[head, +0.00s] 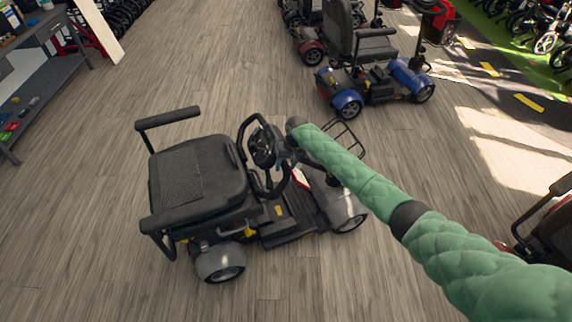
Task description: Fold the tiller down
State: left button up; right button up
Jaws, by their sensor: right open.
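A grey mobility scooter (278,212) stands in the middle of the head view, with its black seat to the left and its front wheels to the right. Its tiller (263,148) stands up in front of the seat, with black loop handlebars around a dark console. My right arm, in green padding, reaches in from the lower right over the scooter's front. My right gripper (286,141) is small and dark at the tiller head's right side, open. I cannot tell whether it touches the tiller. The arm hides part of the tiller and front basket. My left gripper is out of view.
A blue scooter (372,82) and a red one (311,52) stand behind, at the upper right. Another scooter (548,232) is at the right edge. A grey shelf unit (45,62) stands at the upper left. The wooden floor around the grey scooter is clear.

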grip_shut()
jog(key=shift+w+d+r+y+p, duration=0.15)
jog(key=shift+w+d+r+p, duration=0.1)
jog(key=shift+d+r, duration=0.3)
jog(key=shift+w+d+r+y+p, duration=0.15)
jog(key=shift+w+d+r, duration=0.05)
jog(key=shift+d+r, duration=0.3)
grip_release()
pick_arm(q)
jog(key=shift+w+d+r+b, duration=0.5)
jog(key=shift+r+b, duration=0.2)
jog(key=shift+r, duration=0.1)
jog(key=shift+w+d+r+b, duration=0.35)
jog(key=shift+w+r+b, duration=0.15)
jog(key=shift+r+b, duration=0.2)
pick_arm(e)
jog(key=v, duration=0.7)
jog(key=shift+r, duration=0.35)
jog(key=shift+w+d, duration=0.1)
jog(key=shift+d, duration=0.05)
